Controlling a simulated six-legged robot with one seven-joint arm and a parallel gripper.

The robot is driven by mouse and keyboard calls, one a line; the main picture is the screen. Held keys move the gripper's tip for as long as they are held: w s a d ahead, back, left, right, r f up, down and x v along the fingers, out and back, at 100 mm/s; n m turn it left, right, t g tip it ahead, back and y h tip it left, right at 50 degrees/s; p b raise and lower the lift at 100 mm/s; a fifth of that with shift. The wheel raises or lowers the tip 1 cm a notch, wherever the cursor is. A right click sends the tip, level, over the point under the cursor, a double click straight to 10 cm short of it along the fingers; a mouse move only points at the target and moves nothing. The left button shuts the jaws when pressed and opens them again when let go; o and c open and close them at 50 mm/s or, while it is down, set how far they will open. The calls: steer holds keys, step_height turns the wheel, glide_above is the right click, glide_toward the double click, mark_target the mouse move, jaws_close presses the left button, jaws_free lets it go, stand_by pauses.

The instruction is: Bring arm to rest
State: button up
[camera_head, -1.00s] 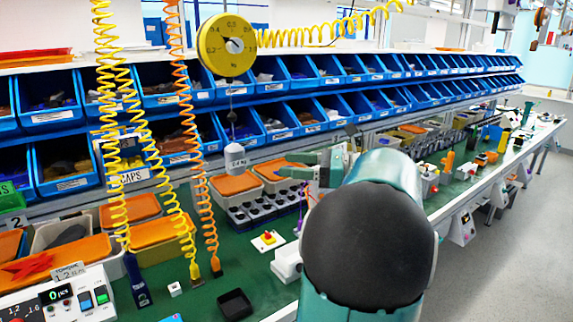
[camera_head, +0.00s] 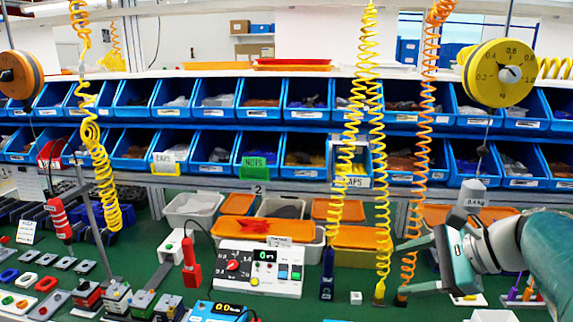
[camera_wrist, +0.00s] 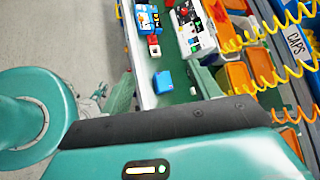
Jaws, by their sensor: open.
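My arm enters from the right edge of the head view. In the wrist view my gripper (camera_wrist: 165,85) also shows spread fingers with bench and floor beyond. A white control box (camera_head: 260,270) with a red rotary knob (camera_head: 232,265), a small display and coloured switches sits on the bench, left of my gripper and apart from it. The control box also shows at the top of the wrist view (camera_wrist: 205,38).
Coiled yellow (camera_head: 381,200) and orange (camera_head: 412,200) cords hang close to the fingertips; contact cannot be told. A hanging weight (camera_head: 472,197) is just above my wrist. Blue bins (camera_head: 305,100) line the back. A blue box (camera_head: 215,312) and several switches stand at the front left.

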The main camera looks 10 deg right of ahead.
steer(key=s+a+f+n+h, duration=0.4)
steer(key=a+n, duration=0.3)
steer(key=n, duration=0.3)
steer(key=s+a+f+n+g+h, duration=0.1)
steer(key=s+a+f+n+h, duration=0.3)
steer(key=a+n, duration=0.3)
steer(key=s+f+n, duration=0.1)
steer(key=n, duration=0.1)
steer(key=shift+n+g, duration=0.3)
steer(key=shift+n, duration=0.1)
